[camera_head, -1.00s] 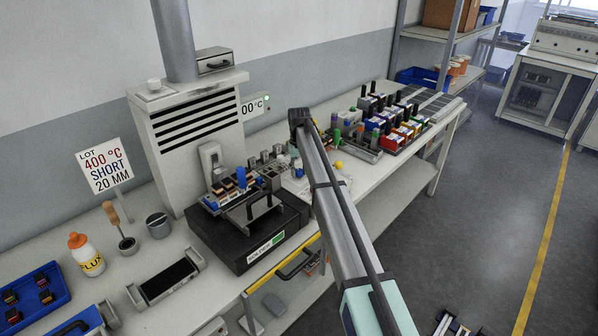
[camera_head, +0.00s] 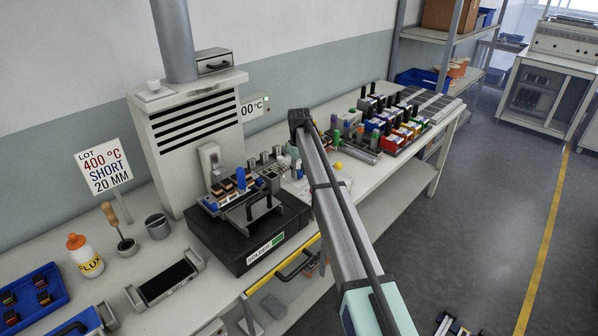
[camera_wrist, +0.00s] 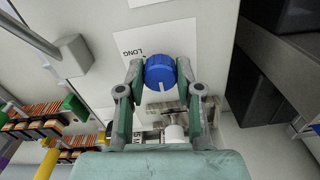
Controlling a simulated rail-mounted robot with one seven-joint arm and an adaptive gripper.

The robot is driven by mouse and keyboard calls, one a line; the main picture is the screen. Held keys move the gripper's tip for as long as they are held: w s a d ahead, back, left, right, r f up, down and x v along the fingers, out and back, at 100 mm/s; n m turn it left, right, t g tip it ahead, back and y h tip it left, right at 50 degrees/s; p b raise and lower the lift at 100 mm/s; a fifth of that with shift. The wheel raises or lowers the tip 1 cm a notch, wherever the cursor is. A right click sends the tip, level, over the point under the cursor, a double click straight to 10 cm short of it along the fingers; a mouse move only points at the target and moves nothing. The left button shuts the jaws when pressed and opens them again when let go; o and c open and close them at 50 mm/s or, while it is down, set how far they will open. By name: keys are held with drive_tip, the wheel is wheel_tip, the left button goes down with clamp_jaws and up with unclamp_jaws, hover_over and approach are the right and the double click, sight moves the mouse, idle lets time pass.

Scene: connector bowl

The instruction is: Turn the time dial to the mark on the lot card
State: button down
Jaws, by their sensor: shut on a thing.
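The lot card (camera_head: 103,165) stands on a post at the left in the head view and reads 400 °C, SHORT, 20 MM. In the wrist view my gripper (camera_wrist: 160,76) is shut on the blue time dial (camera_wrist: 160,71), one finger on each side. A pale pointer line shows on the dial's face. A white label (camera_wrist: 150,42) behind the dial reads LONG, upside down in this view; its other markings are hidden by the dial and fingers. In the head view my arm hides the dial and fingertips.
The black solder unit (camera_head: 250,240) with a loaded rack stands left of my arm. Racks of coloured connectors (camera_head: 395,125) stand to the right. A flux bottle (camera_head: 86,254) and blue tray (camera_head: 35,296) are at the left. In the wrist view a grey block (camera_wrist: 70,55) is nearby.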

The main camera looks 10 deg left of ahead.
sight(299, 172)
drive_tip(key=shift+f, duration=0.1)
drive_tip(key=c, duration=0.8)
unclamp_jaws()
drive_tip(key=shift+o, duration=0.2)
wheel_tip(299, 172, up, 12)
